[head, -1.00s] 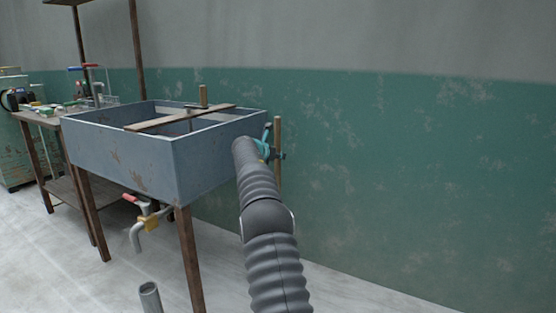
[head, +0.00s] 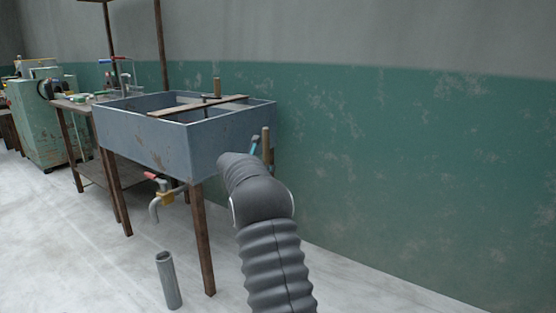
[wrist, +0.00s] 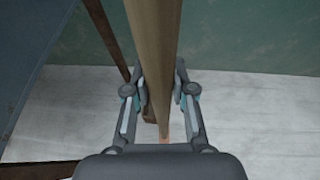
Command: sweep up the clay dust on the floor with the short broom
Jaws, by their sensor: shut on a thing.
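My gripper (wrist: 160,103) is shut on a wooden handle (wrist: 153,35) in the wrist view. The handle runs from the top edge down between the fingers, towards the floor. A short length of the wooden handle (head: 265,142) also shows in the head view, beside the sink's right end, with my arm in front of most of it. The broom's head is hidden in both views. The pale floor (head: 95,258) has whitish streaks; I cannot tell clay dust from floor marks.
A grey-blue sink (head: 145,145) on wooden legs stands left of my arm, with a board across it. A pipe stub (head: 168,282) rises from the floor before it. A green wall (head: 400,170) is behind. A green machine (head: 42,125) stands far left. Open floor lies at front left.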

